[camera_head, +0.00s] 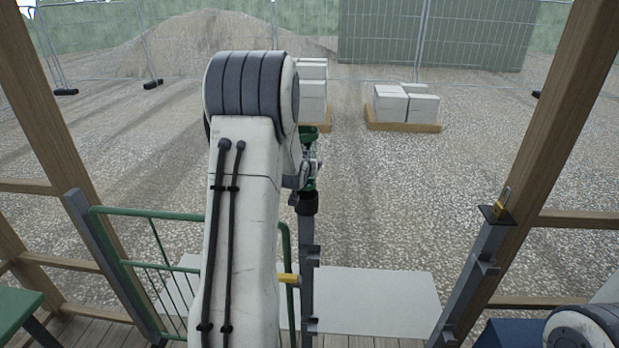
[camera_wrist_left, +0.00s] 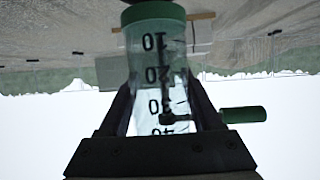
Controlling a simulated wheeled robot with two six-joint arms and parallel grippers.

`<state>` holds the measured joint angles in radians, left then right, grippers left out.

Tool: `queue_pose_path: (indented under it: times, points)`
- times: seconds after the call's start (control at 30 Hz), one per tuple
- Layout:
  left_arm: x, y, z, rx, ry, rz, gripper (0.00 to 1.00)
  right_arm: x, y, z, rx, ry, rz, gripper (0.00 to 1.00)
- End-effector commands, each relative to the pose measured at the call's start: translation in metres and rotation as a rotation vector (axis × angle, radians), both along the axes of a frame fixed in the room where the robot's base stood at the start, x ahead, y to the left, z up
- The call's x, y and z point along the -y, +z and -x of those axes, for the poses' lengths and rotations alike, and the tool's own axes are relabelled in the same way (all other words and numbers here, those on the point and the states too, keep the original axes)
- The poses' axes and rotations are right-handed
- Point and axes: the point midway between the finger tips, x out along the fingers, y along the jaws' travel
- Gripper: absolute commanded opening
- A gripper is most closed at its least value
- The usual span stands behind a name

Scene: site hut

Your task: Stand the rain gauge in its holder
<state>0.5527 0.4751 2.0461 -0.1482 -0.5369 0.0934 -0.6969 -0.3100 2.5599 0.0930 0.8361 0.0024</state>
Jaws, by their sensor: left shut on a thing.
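The rain gauge has a green funnel-like top (camera_head: 308,134) and a green lower end in the head view. In the left wrist view its clear, numbered tube (camera_wrist_left: 152,74) fills the middle. My left gripper (camera_head: 311,168) is shut on the tube, and its dark fingers flank it in the wrist view. The gauge looks upright. The black holder (camera_head: 308,204) tops a grey post directly below the gauge in the head view. I cannot tell whether the lower end is inside the holder or just above it. My arm hides part of the gauge. My right gripper is out of view.
A green railing gate (camera_head: 150,213) stands left of the post. A grey post with a brass padlock (camera_head: 502,202) stands at right. Pale blocks on pallets (camera_head: 405,127) lie far off on gravel. In the wrist view, a green-handled item (camera_wrist_left: 243,114) shows beside the tube.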

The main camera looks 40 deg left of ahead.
Motion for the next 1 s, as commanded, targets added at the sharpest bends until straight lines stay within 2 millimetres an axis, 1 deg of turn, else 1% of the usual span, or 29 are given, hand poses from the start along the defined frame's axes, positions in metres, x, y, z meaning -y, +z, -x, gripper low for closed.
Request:
queue_pose_path:
  times: [0.03,0.07,0.27,0.5,0.6,0.83,1.0]
  points:
    - [0.002,-0.013,0.003,-0.012,0.000,0.007,0.00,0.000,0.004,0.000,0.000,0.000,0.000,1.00]
    - [0.002,-0.017,0.003,-0.011,0.001,0.008,0.00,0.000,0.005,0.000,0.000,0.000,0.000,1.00]
    - [0.002,-0.033,0.003,-0.008,0.000,0.005,0.00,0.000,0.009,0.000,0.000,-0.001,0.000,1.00]
    - [0.002,-0.064,0.004,-0.008,0.001,0.006,0.00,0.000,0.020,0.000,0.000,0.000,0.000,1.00]
    - [0.002,-0.069,0.004,-0.006,0.002,0.005,0.00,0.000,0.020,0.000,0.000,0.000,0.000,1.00]
    - [0.002,-0.069,0.004,-0.005,0.001,0.003,0.00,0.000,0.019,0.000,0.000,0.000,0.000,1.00]
    - [0.002,-0.074,0.003,-0.005,0.000,0.004,0.00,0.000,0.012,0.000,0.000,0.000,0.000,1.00]
